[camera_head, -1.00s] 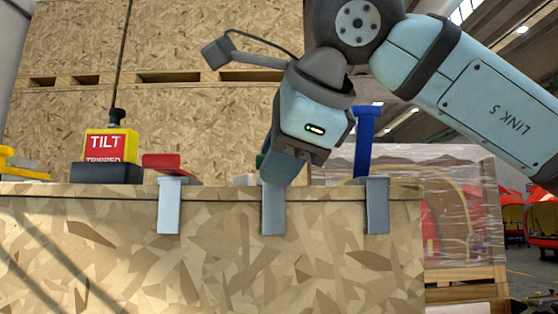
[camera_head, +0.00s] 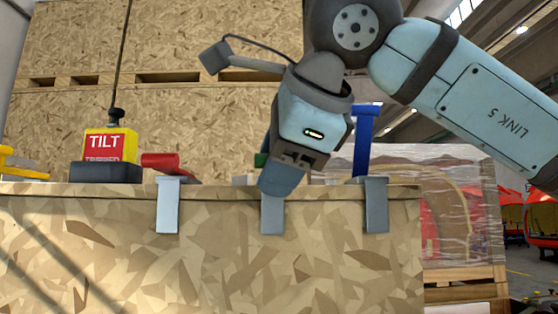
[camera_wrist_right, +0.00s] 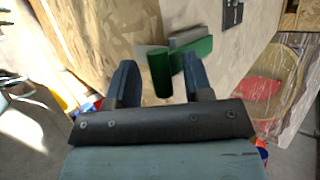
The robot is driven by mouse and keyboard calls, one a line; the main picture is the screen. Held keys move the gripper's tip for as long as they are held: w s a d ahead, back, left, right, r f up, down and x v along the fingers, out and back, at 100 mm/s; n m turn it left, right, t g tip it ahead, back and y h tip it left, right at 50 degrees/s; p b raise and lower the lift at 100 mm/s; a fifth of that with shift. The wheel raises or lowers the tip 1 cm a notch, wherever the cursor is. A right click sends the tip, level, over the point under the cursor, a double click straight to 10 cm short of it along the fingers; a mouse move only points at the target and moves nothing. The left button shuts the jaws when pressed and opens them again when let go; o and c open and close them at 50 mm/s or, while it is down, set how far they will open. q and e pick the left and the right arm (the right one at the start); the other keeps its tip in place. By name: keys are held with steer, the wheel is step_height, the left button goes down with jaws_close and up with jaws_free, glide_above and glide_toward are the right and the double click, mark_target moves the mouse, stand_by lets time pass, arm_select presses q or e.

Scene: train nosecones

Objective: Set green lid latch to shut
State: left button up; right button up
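The green lid latch (camera_head: 260,160) is mostly hidden behind my right gripper in the head view, with only a sliver of green showing. In the right wrist view its green handle (camera_wrist_right: 160,74) shows between the two fingers, with a second green part (camera_wrist_right: 193,52) beside it. My right gripper (camera_head: 282,182) points down at the top edge of the wooden crate (camera_head: 220,255). Its fingers (camera_wrist_right: 160,88) are apart, with visible gaps on both sides of the green handle. My left gripper is not in view.
A red latch (camera_head: 168,162) lies low on the left, and a blue latch (camera_head: 363,140) stands upright on the right. A tilt indicator (camera_head: 108,147) sits on the lid at left. A wrapped crate (camera_head: 425,200) stands behind at right.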

steer(key=v, duration=1.4)
steer(key=shift+a+f, duration=0.1)
